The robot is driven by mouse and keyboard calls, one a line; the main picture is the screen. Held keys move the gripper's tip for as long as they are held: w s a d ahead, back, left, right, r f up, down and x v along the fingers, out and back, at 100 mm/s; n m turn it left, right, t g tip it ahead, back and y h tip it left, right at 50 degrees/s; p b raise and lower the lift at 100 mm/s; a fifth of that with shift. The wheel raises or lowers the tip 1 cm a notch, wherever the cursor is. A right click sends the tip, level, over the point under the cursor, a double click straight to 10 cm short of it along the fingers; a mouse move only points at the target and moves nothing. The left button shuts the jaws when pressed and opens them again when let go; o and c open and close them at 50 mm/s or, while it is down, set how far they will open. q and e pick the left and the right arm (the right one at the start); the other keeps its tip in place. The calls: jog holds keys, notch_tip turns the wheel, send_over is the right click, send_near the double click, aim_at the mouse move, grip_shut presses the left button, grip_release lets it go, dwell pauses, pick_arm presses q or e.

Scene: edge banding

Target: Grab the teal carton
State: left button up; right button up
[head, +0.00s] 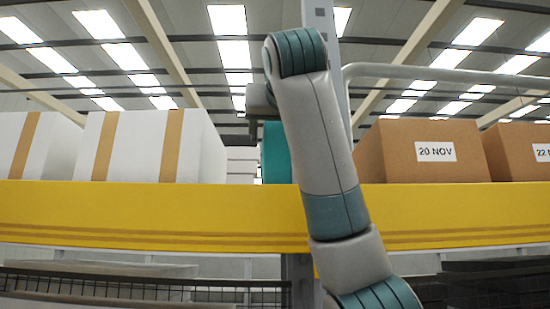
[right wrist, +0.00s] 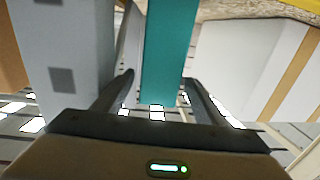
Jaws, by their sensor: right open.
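The teal carton (head: 275,158) stands on the shelf behind the yellow beam, mostly hidden by my right arm in the head view. In the right wrist view the teal carton (right wrist: 168,50) fills the space ahead of the jaws. My right gripper (right wrist: 158,82) is open, with one finger to each side of the carton in that view. A small gap shows at the left finger; I cannot tell whether the right one touches. In the head view my right gripper (head: 256,112) is partly hidden by its own arm, near the carton's top. My left gripper is not in view.
White cartons with tan tape (head: 150,145) stand left on the shelf. Brown cartons, one labelled "20 NOV" (head: 425,152), stand right. A yellow beam (head: 150,215) runs along the shelf front. A grey upright post (right wrist: 65,60) is close beside the gripper.

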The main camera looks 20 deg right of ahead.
jog(key=shift+p+x, duration=0.7)
jog(key=shift+x, duration=1.3)
jog(key=shift+s, duration=0.1)
jog(key=c, duration=1.4)
jog(key=shift+o, duration=0.2)
